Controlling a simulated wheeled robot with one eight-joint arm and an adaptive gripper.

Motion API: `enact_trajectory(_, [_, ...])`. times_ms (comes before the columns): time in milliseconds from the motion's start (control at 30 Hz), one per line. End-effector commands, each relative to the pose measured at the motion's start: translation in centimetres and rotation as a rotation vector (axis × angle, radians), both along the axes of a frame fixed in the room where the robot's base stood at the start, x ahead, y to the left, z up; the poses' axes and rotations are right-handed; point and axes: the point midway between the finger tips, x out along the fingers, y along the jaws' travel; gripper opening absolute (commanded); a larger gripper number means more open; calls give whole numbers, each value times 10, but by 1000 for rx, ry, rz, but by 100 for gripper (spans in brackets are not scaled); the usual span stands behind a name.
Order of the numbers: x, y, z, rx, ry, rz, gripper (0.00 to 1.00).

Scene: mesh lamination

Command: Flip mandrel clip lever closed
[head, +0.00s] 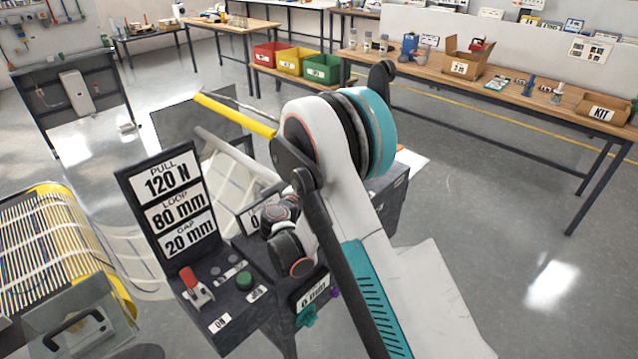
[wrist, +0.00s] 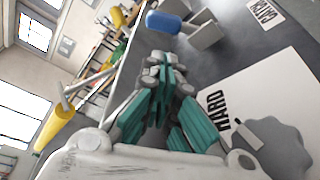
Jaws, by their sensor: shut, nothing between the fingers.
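My gripper (wrist: 163,72) shows in the wrist view with its teal fingers drawn together and nothing between them. Beyond the fingertips is a blue rounded piece (wrist: 163,22) beside a grey block (wrist: 205,36), on a dark surface; I cannot tell whether either is the clip lever. A yellow bar (head: 235,115), likely the mandrel, sticks out to the left of my arm in the head view. A yellow cylinder, which may be the same bar, shows at the left of the wrist view (wrist: 52,128). In the head view my arm hides the area around the bar's right end.
A dark sign panel (head: 130,178) stands above a control box with a red lever (head: 188,277) and a green button (head: 244,280). A mesh-covered machine (head: 45,240) stands at left. A white sheet marked HARD (wrist: 265,110) lies beside my fingers. Open floor lies at right.

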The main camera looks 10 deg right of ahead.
Motion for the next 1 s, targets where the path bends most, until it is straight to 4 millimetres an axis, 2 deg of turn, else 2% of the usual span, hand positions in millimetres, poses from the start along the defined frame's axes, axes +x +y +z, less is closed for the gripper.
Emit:
enact_trajectory(200, [31, -25, -9, 0, 0, -2, 0])
enact_trajectory(400, [51, -39, -12, 0, 0, -1, 0])
enact_trajectory(600, [57, -43, -12, 0, 0, 0, 0])
enact_trajectory(1000, [58, -44, -12, 0, 0, 0, 0])
